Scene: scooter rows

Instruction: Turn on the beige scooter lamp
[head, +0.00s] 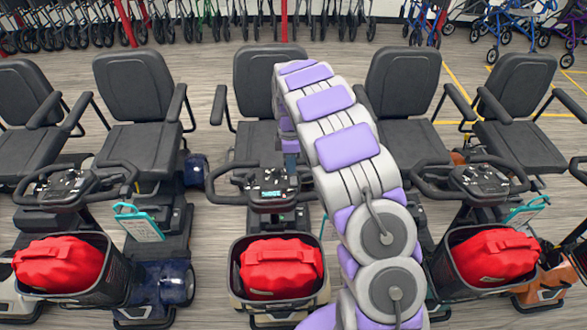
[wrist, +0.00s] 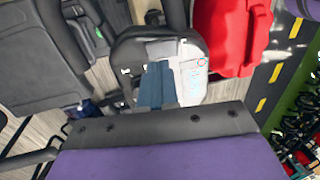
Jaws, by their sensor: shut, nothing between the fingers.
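The middle scooter has a beige front body (head: 236,303), mostly hidden below its basket. Its dark control console (head: 270,192) has a small lit cyan display. My gripper (head: 291,160) points down just behind and above this console. In the wrist view, my gripper's blue-grey fingers (wrist: 155,84) are shut and empty. They overlap the pale control panel (wrist: 190,82), which carries a cyan ring and small red marks. I cannot tell if the fingers touch the panel. The lamp itself is not visible, so I cannot tell whether it is lit.
Similar scooters stand close on both sides, with black seats (head: 138,85). A red bag (head: 282,268) sits in the middle scooter's basket (head: 236,268) and also shows in the wrist view (wrist: 232,35). Walkers (head: 500,25) line the back wall. Wood floor shows behind the seats.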

